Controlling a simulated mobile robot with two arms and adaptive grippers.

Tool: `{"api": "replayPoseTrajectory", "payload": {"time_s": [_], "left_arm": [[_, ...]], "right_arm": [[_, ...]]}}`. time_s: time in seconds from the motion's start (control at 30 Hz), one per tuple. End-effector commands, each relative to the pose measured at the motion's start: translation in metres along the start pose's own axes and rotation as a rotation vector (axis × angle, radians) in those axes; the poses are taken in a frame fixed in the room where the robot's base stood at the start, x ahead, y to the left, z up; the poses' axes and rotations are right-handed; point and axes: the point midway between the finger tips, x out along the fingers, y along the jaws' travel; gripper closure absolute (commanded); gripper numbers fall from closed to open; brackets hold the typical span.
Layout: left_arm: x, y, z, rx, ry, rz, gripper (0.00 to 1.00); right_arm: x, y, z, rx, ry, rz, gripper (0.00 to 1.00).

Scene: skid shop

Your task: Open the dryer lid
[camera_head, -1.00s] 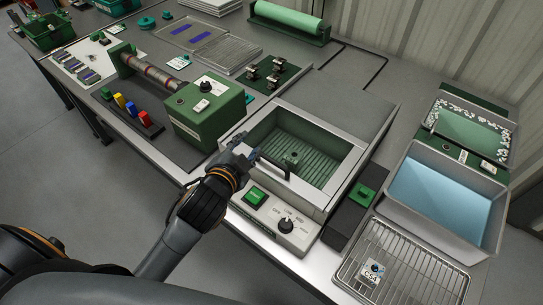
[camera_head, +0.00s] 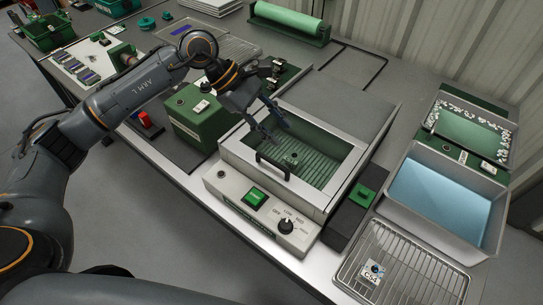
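The dryer is a white box with a control panel (camera_head: 262,212) on its front. Its lid (camera_head: 318,202) has a light frame and a window showing a green ribbed interior (camera_head: 310,165). The lid lies down on the box and looks shut. A black bar handle (camera_head: 273,166) stands at its front edge. My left gripper (camera_head: 274,132) hangs over the lid's back left part, beyond the handle and apart from it. Its fingers are spread and empty. The gap between the fingertips and the lid is hard to judge. My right gripper is not in view.
A green machine box (camera_head: 196,116) stands left of the dryer, partly under my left arm. To the right are a dark block with a green top (camera_head: 362,194), a wire rack (camera_head: 350,270) and a tray of blue liquid (camera_head: 440,198). A corrugated wall (camera_head: 450,50) rises behind.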

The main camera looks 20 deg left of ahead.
Motion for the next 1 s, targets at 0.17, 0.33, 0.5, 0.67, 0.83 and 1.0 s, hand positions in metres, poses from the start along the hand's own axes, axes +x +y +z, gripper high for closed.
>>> {"api": "replayPoseTrajectory", "payload": {"time_s": [0.17,0.33,0.5,0.67,0.83,1.0], "left_arm": [[-0.035,-0.007,-0.049,0.059,0.217,-0.085,0.64],[-0.034,-0.011,-0.059,0.063,0.251,-0.108,0.64],[-0.008,-0.013,-0.064,0.062,0.247,-0.109,0.64],[0.027,-0.017,-0.071,0.062,0.245,-0.108,0.64],[0.06,-0.02,-0.08,0.062,0.245,-0.107,0.64],[0.082,-0.022,-0.086,0.061,0.245,-0.105,0.64]], "right_arm": [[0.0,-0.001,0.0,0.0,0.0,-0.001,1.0],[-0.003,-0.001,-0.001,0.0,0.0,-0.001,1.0],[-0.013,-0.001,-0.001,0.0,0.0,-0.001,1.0],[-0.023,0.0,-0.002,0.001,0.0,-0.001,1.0],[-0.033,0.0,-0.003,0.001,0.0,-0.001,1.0],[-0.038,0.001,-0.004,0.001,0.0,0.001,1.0]]}}
